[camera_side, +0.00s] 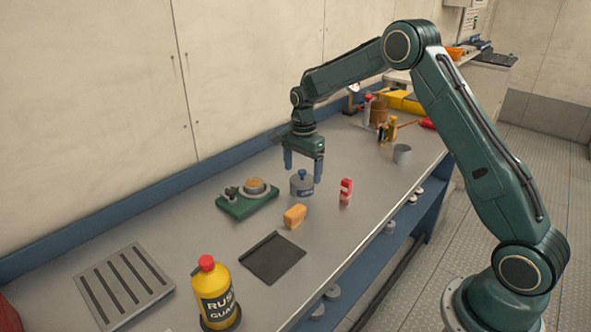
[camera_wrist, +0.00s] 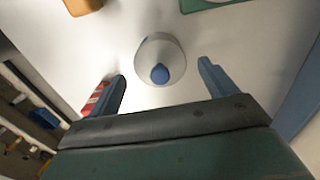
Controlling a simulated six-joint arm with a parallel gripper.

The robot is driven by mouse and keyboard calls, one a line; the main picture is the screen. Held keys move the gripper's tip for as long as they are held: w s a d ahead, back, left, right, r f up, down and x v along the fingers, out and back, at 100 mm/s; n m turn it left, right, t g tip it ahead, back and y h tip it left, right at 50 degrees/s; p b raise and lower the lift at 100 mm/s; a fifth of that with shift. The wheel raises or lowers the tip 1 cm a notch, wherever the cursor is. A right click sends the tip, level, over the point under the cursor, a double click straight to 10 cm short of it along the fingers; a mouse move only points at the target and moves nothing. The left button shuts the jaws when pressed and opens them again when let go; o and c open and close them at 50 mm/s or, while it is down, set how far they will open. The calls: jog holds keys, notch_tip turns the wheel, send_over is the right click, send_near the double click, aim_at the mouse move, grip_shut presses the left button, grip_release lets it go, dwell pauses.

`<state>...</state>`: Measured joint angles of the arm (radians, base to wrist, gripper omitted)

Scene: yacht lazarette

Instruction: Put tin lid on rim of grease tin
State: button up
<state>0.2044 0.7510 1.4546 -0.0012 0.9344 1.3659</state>
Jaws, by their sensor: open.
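A grey round piece with a blue knob and a blue label (camera_side: 302,187), which I take for the tin lid, stands upright on the bench. It also shows in the wrist view (camera_wrist: 160,50), its knob between my fingertips in the picture. A low round container with yellow-brown contents (camera_side: 255,185), apparently the grease tin, sits on a green base (camera_side: 246,206) to its left. The green base's edge shows at the top of the wrist view (camera_wrist: 205,5). My gripper (camera_side: 303,166) is open and empty, pointing down just above the blue knob; contact cannot be told.
A red-and-white small container (camera_side: 346,191) and an orange block (camera_side: 295,216) stand close by.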

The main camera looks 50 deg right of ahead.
aim_at(302, 171)
notch_tip(302, 171, up, 11)
dwell(0.5)
jog(key=shift+r, duration=0.15)
dwell(0.4)
jog(key=s+a+r+n+t, duration=0.1)
jog(key=s+a+r+n, duration=0.3)
jog(key=s+r, duration=0.3)
jog(key=s+a+r+n+t, duration=0.25)
jog(key=s+r+n, duration=0.25)
jog(key=s, duration=0.4)
jog(key=s+a+f+n+t, duration=0.1)
jog(key=s+n, duration=0.3)
jog(key=s, duration=0.5)
jog(key=s+a+f+n+t, duration=0.1)
jog(key=s+n, duration=0.4)
jog(key=s, duration=0.5)
jog(key=shift+a+f, duration=0.7)
jog(key=shift+a, duration=0.55)
